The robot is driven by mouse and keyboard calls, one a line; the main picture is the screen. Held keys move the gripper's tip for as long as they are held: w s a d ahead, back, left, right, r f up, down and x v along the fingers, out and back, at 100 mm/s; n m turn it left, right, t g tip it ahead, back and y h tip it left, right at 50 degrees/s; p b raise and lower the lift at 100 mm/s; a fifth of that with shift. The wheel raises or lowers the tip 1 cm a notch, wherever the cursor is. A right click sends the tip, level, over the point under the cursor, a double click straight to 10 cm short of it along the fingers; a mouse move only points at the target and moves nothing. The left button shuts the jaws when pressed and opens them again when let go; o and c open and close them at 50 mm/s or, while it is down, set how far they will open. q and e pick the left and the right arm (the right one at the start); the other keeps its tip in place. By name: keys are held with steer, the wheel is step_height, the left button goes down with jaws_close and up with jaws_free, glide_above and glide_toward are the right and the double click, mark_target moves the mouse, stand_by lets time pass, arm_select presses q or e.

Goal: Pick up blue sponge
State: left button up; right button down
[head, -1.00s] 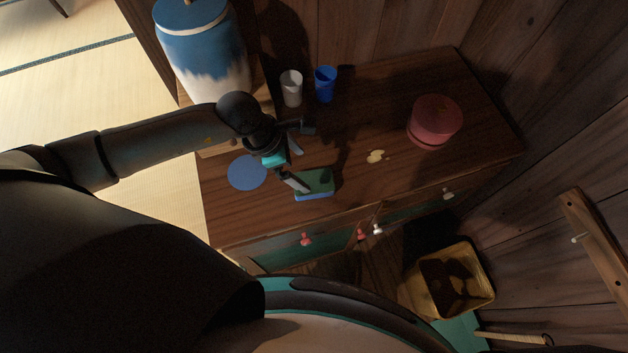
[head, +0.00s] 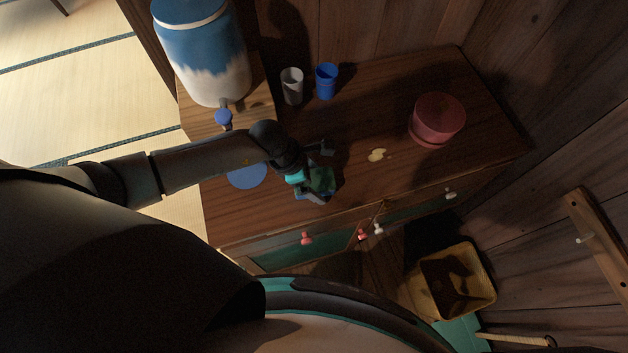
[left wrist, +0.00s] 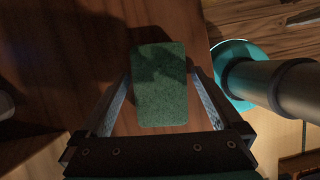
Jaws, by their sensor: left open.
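The sponge (head: 323,181) lies flat on the wooden cabinet top, near its front edge. Its upper face looks green, with a blue layer at the side. In the left wrist view the sponge (left wrist: 160,84) shows its green face between the two fingers. My left gripper (head: 322,174) is open, with one finger on each side of the sponge. There are gaps between the fingers and the sponge, and I cannot tell the height. The gripper partly hides the sponge in the head view. My right gripper is not in view.
A blue disc (head: 247,173) lies left of the sponge. A white cup (head: 292,86), a blue cup (head: 326,82) and a red round container (head: 437,120) stand farther back. A bin (head: 458,283) stands below the cabinet.

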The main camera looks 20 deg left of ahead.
mark_target(315, 180)
arm_select(q)
steer(key=shift+f, duration=0.2)
stand_by(0.3)
steer(key=c, duration=1.2)
steer(key=shift+c, duration=0.2)
steer(key=shift+r, duration=0.15)
steer(key=shift+r, duration=0.55)
step_height(315, 180, up, 19)
steer(key=p, duration=0.2)
steer(key=shift+p, duration=0.35)
